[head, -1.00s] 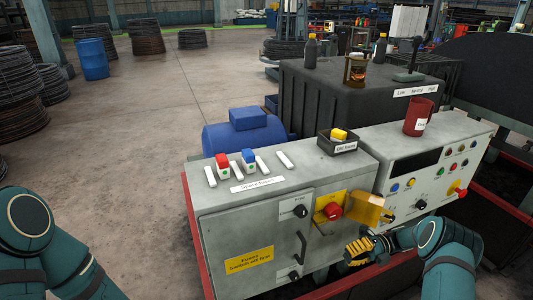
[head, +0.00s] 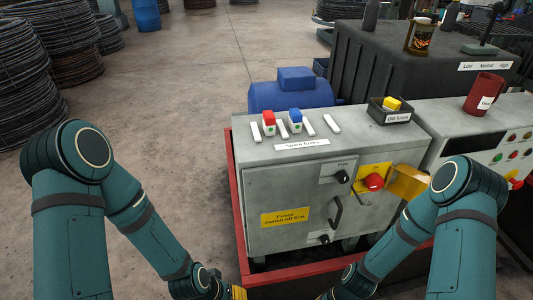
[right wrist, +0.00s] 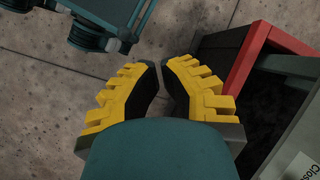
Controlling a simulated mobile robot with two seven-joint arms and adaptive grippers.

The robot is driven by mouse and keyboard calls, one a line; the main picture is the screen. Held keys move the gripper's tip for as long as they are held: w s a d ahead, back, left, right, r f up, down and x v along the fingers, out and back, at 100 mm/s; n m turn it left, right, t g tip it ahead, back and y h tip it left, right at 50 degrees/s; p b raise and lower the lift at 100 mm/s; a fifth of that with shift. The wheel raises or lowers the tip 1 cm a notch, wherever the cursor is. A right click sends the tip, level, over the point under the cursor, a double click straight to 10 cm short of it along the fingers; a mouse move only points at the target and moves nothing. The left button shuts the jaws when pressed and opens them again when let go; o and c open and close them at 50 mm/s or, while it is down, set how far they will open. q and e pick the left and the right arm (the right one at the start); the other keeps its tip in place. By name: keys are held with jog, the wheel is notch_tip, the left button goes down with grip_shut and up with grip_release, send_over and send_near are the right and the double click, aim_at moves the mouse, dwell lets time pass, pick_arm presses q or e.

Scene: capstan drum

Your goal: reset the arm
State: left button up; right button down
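My right gripper shows in the right wrist view (right wrist: 161,65), with yellow ridged fingers and dark inner pads. Its fingertips are close together with a narrow gap, and nothing shows between them. It hangs over bare floor beside the red frame edge. In the head view my right arm (head: 410,235) is bent in front of the cabinet, and its gripper is out of the bottom edge. My left arm (head: 130,215) is bent at the left. Only a yellow and dark piece of my left gripper (head: 232,293) shows at the bottom edge, so its fingers are hidden.
The grey fuse cabinet (head: 290,186) stands ahead with its door closed, on a red-edged base (head: 237,200). A red knob (head: 374,181), an open yellow cover (head: 410,182) and spare fuses are on it. Floor to the left (head: 190,110) is clear up to wire coils (head: 30,80).

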jog(key=s+a+r+n+t, duration=0.2)
jog(key=s+a+r+n, duration=0.1)
jog(key=n, duration=0.3)
jog(key=w+a+r+n+t+h, duration=0.1)
jog(key=w+a+r+n, duration=0.1)
jog(key=w+r, duration=0.3)
jog(key=shift+t, duration=0.4)
jog(key=shift+w+a, duration=0.1)
dwell(1.1)
